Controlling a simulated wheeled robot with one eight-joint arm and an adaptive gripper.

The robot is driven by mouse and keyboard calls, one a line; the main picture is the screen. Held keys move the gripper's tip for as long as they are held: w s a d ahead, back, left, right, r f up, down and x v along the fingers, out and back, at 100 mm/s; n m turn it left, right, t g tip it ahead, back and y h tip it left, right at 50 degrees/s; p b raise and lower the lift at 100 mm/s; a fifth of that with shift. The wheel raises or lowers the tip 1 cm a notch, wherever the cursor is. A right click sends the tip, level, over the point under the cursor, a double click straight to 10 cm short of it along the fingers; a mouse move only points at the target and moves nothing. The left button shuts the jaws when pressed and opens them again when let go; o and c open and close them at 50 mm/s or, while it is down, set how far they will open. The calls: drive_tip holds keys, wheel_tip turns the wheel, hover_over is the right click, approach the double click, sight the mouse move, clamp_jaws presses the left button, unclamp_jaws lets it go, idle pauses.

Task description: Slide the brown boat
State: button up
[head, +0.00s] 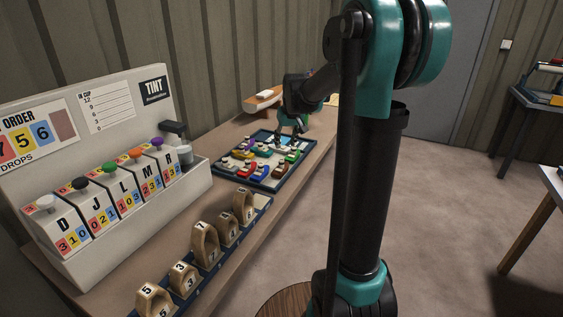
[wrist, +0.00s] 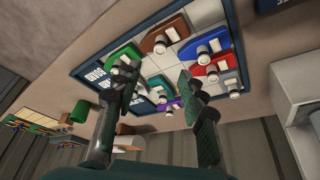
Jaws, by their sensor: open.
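The brown boat (wrist: 163,37) lies near the top of the tray (wrist: 75,70) in the wrist view, between a green boat (wrist: 122,54) and a blue boat (wrist: 204,44). It has a pale block and a round grey post on it. In the head view my gripper (head: 291,137) is over the far part of the dark-framed tray (head: 232,178).
Other boats crowd the tray, including red (wrist: 214,68) and purple (wrist: 172,106) ones. On the bench, a tint dispenser (head: 120,140) stands left of the tray, and a rack of numbered wooden loops (head: 205,247) lies nearer.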

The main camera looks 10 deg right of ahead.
sight(281, 160)
drive_tip(key=x, duration=1.2)
drive_tip(key=shift+w+a+f, duration=0.1)
drive_tip(key=shift+f, duration=0.15)
drive_tip(key=shift+c, duration=0.6)
clamp_jaws()
